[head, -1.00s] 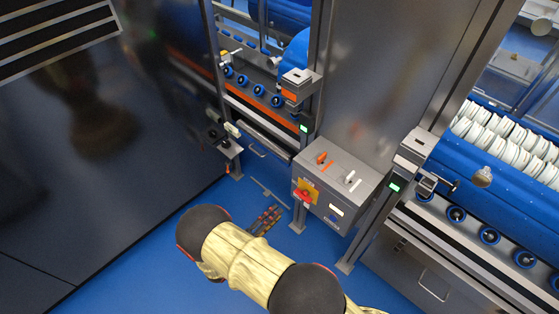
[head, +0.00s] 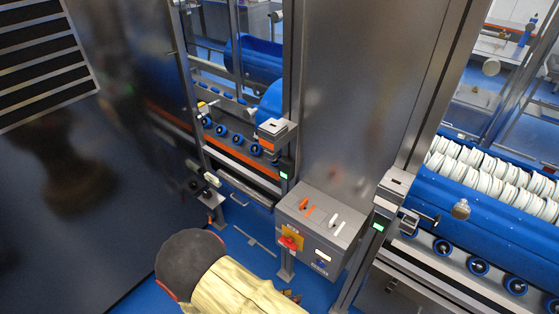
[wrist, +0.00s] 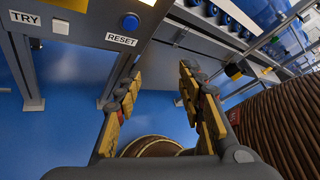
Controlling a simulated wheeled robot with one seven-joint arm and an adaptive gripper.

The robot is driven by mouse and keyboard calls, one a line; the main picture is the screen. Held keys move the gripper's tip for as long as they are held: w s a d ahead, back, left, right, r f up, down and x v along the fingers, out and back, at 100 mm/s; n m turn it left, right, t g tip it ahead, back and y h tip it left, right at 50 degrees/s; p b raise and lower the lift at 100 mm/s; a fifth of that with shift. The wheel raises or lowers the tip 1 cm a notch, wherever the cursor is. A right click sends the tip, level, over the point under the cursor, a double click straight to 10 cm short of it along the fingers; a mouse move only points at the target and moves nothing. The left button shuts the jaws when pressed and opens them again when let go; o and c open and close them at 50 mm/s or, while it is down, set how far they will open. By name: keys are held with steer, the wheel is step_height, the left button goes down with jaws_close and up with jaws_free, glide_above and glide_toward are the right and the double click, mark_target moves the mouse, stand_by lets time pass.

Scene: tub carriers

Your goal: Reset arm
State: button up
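A grey control box (head: 345,240) stands on a post near the middle of the head view. It carries an orange lever (head: 309,210), a white lever (head: 335,220), a red knob (head: 289,243) on a yellow plate, and a blue button (head: 322,263). In the wrist view, a blue button (wrist: 130,22) sits above a RESET label (wrist: 121,39), with a TRY label (wrist: 37,18) to its left. My gripper (wrist: 159,72) is open and empty, its fingers apart below the panel's edge. In the head view my arm hides most of it.
A blue tub carrier (head: 480,212) with rows of white discs lies at the right, with a steel post (head: 390,200) between it and the box. Another machine bay with blue rollers (head: 237,139) is behind. A dark wall panel fills the left. Blue floor (head: 245,225) shows left of the box.

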steer(key=s+d+r+m+g+y, duration=0.25)
steer(key=r+m+y, duration=0.25)
steer(key=r+m, duration=0.6)
steer(key=s+d+r+m+g+y, duration=0.25)
steer(key=r+m+y, duration=0.25)
steer(key=r+m, duration=0.55)
steer(key=s+d+r+m+t+y, duration=0.1)
steer(key=d+r+m+t, duration=0.2)
steer(key=r, duration=0.6)
steer(key=s+d+r+m+t+y, duration=0.1)
steer(key=s+d+r+m+t, duration=0.1)
steer(key=d+r, duration=0.6)
step_height(320, 180, up, 2)
steer(key=m+t, duration=0.1)
steer(key=m, duration=0.1)
steer(key=shift+d+r+m+y, duration=0.15)
steer(key=shift+m+y, duration=0.2)
steer(key=shift+y, duration=0.05)
steer(key=shift+c, duration=0.9)
